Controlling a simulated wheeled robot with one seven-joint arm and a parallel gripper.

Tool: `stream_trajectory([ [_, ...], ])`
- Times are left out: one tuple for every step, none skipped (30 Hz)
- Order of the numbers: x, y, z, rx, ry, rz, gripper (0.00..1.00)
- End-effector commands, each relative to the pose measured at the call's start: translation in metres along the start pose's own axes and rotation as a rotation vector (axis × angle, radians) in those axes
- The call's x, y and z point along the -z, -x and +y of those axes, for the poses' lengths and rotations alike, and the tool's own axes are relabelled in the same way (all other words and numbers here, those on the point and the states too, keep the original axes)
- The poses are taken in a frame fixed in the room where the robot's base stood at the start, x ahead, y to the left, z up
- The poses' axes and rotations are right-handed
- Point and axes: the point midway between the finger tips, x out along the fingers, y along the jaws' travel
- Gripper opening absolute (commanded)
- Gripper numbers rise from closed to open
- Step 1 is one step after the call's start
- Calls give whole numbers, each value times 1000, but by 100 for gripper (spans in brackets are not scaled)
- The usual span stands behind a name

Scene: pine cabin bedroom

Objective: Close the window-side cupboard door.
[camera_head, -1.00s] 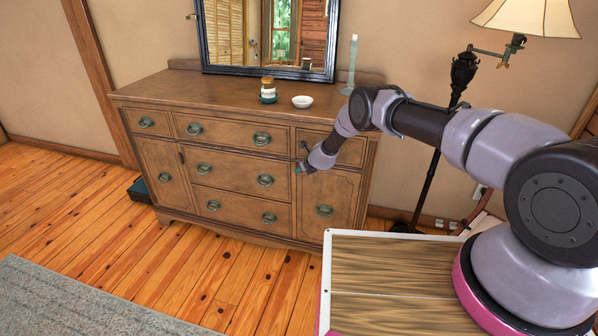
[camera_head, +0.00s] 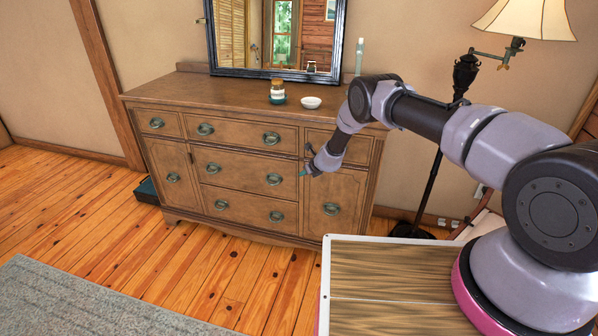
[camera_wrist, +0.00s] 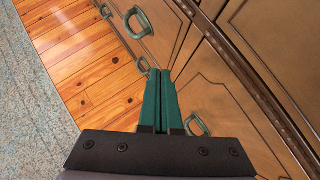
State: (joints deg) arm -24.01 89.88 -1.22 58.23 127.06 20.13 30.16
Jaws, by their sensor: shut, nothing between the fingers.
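A brown wooden dresser (camera_head: 250,150) has a cupboard door on each side of its middle drawers. The left cupboard door (camera_head: 165,165) shows a small dark gap at the upper part of its drawer-side edge. The right cupboard door (camera_head: 338,188) looks flush with the front; its ring handle (camera_head: 331,209) also shows in the wrist view (camera_wrist: 197,124). I cannot tell which door is window-side. My gripper (camera_head: 303,173) is shut and empty, in front of the border between the middle drawers and right door. Its green fingers (camera_wrist: 160,72) lie together; contact is unclear.
A jar (camera_head: 278,90), a white bowl (camera_head: 311,102) and a mirror (camera_head: 277,35) are on the dresser top. A floor lamp (camera_head: 463,75) stands at its right. Wooden floor (camera_head: 110,215) and a grey rug (camera_head: 80,300) lie clear at the left.

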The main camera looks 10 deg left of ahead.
Motion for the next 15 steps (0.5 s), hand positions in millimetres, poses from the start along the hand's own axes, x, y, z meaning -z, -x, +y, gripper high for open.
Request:
stream_trajectory([
  [-2,5,3,1,2,0,0],
  [-3,8,6,0,2,0,0],
  [-4,11,9,-1,4,1,0],
  [-4,15,12,-1,2,1,0],
  [-6,18,14,-1,3,1,0],
  [-7,24,16,1,3,0,0],
  [-8,28,20,0,3,0,0],
  [-8,32,23,0,2,1,0],
  [-10,38,26,0,3,0,0],
  [-11,42,29,1,3,1,0],
  [-11,45,31,1,1,0,0],
  [-12,50,34,1,1,0,0],
  [-12,52,36,1,1,1,0],
  [-13,55,38,1,2,1,0],
  [-14,58,40,1,2,0,0],
])
